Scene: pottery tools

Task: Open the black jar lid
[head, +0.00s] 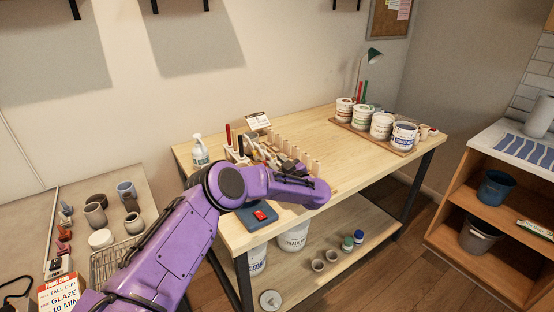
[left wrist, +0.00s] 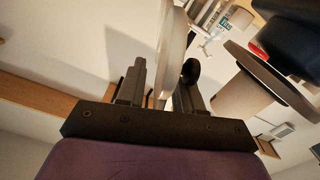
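I cannot make out a black jar with a lid in the head view. My left arm reaches across the front of the workbench there, and its gripper is hidden at the arm's end. In the left wrist view my left gripper (left wrist: 160,90) has its fingers apart. A pale, narrow thing (left wrist: 174,45) runs between or behind the fingers; I cannot tell whether it touches them. A small black round thing (left wrist: 190,71) shows by the right finger, and I cannot tell if it is a lid. A pale disc with a cylinder (left wrist: 240,98) is at the right. My right gripper is not in view.
The workbench (head: 338,150) holds a spray bottle (head: 200,150), a tool rack (head: 300,155), a blue scale (head: 258,222) and several glaze buckets (head: 381,125). A side table with cups (head: 95,214) is at left. A shelf with dark bins (head: 478,236) is at right.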

